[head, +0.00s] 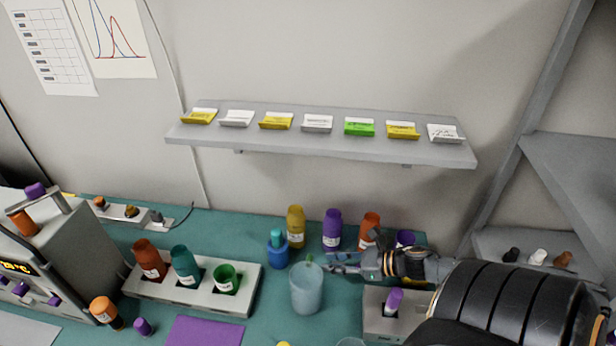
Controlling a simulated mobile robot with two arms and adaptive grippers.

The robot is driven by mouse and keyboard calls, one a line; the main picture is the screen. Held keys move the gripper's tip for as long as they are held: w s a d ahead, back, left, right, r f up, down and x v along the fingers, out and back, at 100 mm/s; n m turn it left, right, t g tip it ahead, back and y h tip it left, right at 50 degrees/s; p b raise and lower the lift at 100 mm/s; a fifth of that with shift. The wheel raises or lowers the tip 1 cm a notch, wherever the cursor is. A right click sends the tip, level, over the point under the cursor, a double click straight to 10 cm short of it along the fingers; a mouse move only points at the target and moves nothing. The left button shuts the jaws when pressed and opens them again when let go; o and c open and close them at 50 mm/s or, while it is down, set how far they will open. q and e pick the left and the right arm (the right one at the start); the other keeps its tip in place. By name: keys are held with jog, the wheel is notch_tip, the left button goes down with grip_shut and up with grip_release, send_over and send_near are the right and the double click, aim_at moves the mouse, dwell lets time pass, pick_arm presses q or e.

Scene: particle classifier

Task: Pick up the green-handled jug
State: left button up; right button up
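The jug (306,290) is a translucent pale blue vessel standing upright on the teal bench. A small green part, seemingly its handle (309,260), shows at its top rim. My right gripper (331,263) comes in from the right, with its fingertips just right of the jug's rim and green part. Its two fingers look apart with a gap between them, and nothing shows between them. I cannot tell whether a fingertip touches the jug. My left gripper is out of view.
Yellow (296,227), purple (332,230) and orange (369,228) bottles stand behind the jug, with a blue container (277,251) at its back left. A grey rack (203,297) holds several bottles at left. A wall shelf (320,147) carries colored trays. Purple mat (205,332) lies in front.

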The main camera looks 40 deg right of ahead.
aim_at(310, 263)
jog(key=b+x, duration=0.3)
jog(key=x, duration=0.3)
jog(key=shift+a+f+b, duration=0.25)
jog(key=shift+a+b, duration=0.05)
jog(key=shift+b, duration=0.1)
jog(key=shift+w+a+f, duration=0.1)
jog(key=shift+w+a, duration=0.15)
jog(key=shift+w, duration=0.15)
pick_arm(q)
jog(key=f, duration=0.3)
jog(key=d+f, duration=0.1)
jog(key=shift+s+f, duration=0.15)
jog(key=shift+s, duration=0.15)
pick_arm(e)
jog(key=shift+s, duration=0.1)
grip_shut()
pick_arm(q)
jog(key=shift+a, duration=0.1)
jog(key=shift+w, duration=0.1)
pick_arm(e)
jog(key=shift+r, duration=0.2)
